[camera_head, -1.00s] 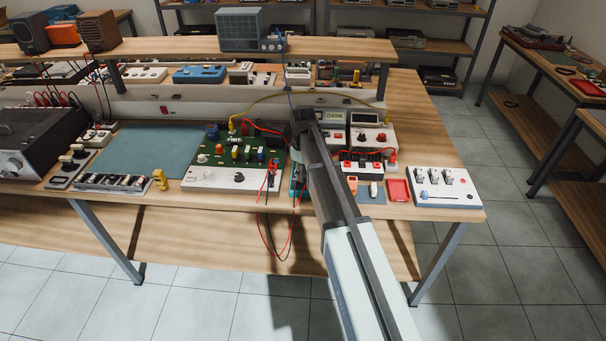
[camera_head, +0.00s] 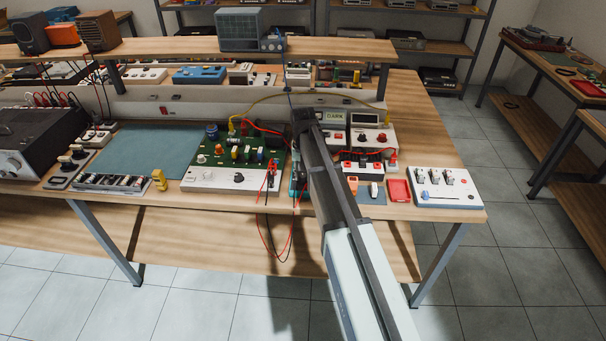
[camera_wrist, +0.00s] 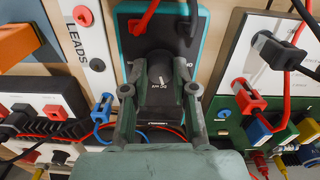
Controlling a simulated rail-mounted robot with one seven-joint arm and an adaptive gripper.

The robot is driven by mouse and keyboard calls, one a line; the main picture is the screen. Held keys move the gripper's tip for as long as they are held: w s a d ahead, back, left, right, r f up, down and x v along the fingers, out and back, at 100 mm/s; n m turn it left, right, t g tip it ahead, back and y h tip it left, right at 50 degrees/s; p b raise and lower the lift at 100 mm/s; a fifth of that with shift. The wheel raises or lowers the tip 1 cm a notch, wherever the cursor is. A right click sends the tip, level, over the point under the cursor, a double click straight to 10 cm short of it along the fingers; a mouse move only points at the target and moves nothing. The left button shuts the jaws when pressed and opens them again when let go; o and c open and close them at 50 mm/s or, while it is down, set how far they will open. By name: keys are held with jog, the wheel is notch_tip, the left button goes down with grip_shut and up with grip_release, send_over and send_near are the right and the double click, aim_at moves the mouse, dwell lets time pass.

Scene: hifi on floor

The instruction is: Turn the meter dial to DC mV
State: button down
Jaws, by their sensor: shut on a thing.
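The meter (camera_wrist: 193,20) has a black face and a teal edge, and its upper part shows in the wrist view. Its round dark dial (camera_wrist: 160,92) has a small white mark on top. My gripper (camera_wrist: 161,72) is shut on the dial, one finger on each side. A label that seems to read DC mV appears upside down just below the dial. The fingers cover other labels, and I cannot tell exactly which one the mark faces. In the head view my arm hides most of the meter, with a teal edge (camera_head: 294,187) showing.
Red and black leads run over the meter's top. A white LEADS strip (camera_wrist: 88,45) stands left, and a green circuit board (camera_head: 238,153) lies left of the meter in the head view. Clutter is close on both sides.

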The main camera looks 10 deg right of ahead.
aim_at(303, 176)
jog(key=shift+m, duration=1.4)
jog(key=c, duration=0.9)
grip_release()
notch_tip(303, 176, up, 12)
